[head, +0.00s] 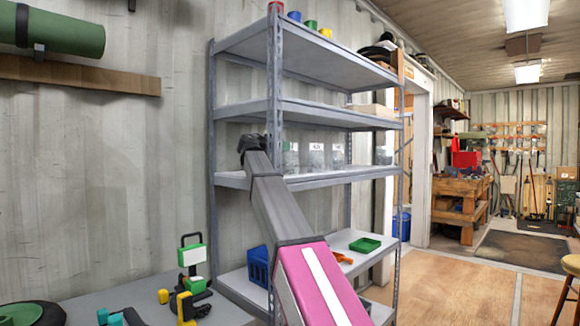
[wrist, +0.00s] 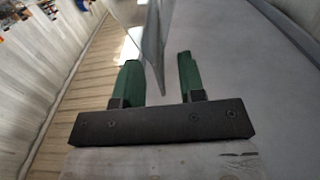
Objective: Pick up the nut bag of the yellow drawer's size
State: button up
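Several clear bags with small white labels stand on the middle shelf in the head view, including one bag (head: 317,157) and another beside it (head: 337,156). The labels are too small to read surely. My arm reaches up to the left part of that shelf, and its dark end shows there; the fingers cannot be made out in the head view. In the wrist view my gripper (wrist: 158,78) has its two green fingers apart. A clear, pointed sheet like a bag (wrist: 150,42) hangs between them, with gaps on both sides. I see no yellow drawer.
The grey shelf rack (head: 300,180) has a front post (head: 274,75) close to my arm. A blue crate (head: 258,266) and a green tray (head: 365,244) are on its lower shelf. A bench (head: 130,295) with tools stands at left. The wooden floor at right is open.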

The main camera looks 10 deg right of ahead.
jog(key=shift+x, duration=1)
grip_shut()
jog(key=shift+r, duration=0.1)
